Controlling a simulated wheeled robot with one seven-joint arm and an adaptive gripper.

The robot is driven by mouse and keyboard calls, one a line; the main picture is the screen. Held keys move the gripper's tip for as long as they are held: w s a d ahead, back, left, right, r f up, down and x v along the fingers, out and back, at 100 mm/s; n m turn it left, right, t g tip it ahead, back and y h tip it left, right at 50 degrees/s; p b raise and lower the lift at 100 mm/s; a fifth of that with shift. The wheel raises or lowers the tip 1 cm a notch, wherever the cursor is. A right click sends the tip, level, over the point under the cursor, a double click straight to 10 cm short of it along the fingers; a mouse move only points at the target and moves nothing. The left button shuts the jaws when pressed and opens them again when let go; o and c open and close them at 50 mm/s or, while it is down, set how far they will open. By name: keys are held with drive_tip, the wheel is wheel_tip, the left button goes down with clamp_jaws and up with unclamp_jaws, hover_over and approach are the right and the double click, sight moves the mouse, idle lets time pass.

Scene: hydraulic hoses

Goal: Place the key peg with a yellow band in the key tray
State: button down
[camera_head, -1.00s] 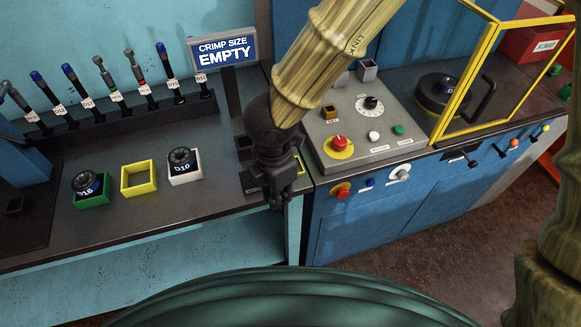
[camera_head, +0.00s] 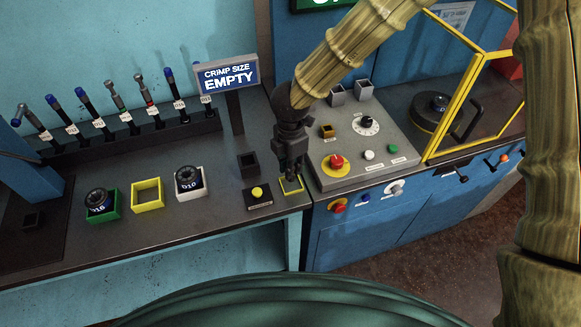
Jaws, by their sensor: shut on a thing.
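My gripper (camera_head: 290,176) points down at the right end of the workbench, over a small yellow-edged tray (camera_head: 297,189), which looks like the key tray. The gripper is shut on a small dark thing, which I take for the key peg. It is mostly hidden by the fingers, and I cannot make out its yellow band. The fingers cover the back part of the tray. I cannot tell whether the held thing touches the tray.
A box with a yellow button (camera_head: 257,192) and a dark open holder (camera_head: 248,165) stand just left of my gripper. The control panel (camera_head: 350,178) is close on the right. Green (camera_head: 103,215), yellow (camera_head: 147,206) and white (camera_head: 205,192) trays stand further left.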

drive_tip(key=shift+w, duration=0.2)
drive_tip(key=shift+f+p, duration=0.9)
drive_tip(key=shift+f, duration=0.9)
drive_tip(key=shift+f, duration=0.2)
drive_tip(key=c, duration=1.5)
unclamp_jaws()
drive_tip(key=shift+o, duration=0.2)
drive_tip(key=shift+r, duration=0.1)
drive_tip(key=shift+r, duration=0.1)
wheel_tip(320, 180, up, 12)
drive_tip(key=b, duration=0.4)
